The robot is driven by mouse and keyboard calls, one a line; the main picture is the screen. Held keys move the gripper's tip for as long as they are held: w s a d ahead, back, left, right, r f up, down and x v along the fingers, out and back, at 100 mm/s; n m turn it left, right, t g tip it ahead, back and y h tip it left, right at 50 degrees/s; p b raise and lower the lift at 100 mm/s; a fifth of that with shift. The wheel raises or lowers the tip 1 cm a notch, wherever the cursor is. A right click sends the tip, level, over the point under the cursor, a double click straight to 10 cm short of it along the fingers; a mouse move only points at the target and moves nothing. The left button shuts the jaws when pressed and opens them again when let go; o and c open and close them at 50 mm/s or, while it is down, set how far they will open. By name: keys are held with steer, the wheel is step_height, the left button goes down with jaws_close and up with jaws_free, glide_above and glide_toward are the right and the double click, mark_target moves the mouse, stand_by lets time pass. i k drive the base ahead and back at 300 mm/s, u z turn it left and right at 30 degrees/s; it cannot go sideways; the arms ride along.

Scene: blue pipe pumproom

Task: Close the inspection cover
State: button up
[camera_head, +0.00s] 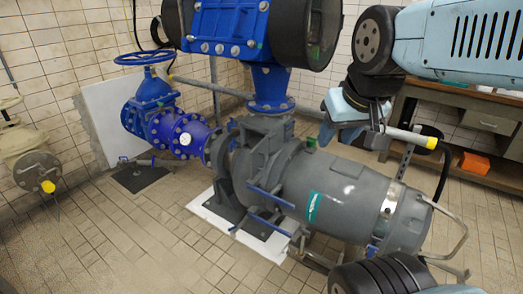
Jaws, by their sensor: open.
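A large grey pump (335,190) lies across the middle of the floor, joined to a blue flanged pipe. Two narrow blue flat pieces stand out from its near side, an upper one (270,197) and a lower one (262,223). I cannot tell which part is the inspection cover, or whether it stands open. My gripper (330,130) is at the end of my light-blue arm, above and behind the pump body and apart from the blue pieces. It is open, small in view, with its fingers partly hidden, and nothing shows in it.
A grey rail with a yellow end (412,137) runs behind the pump, close to my gripper. A blue handwheel valve (150,95) stands left. A workbench (480,115) is at the right. The tiled floor (130,235) is clear at front left.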

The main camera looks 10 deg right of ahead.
mark_target(258, 156)
steer(key=z, duration=0.1)
steer(key=i, duration=0.1)
steer(key=u, duration=0.15)
steer(key=k, duration=1.25)
steer(key=u, duration=0.75)
steer(key=i, duration=1.45)
steer(key=z, duration=0.55)
steer(key=i, duration=0.55)
steer(key=z, duration=0.1)
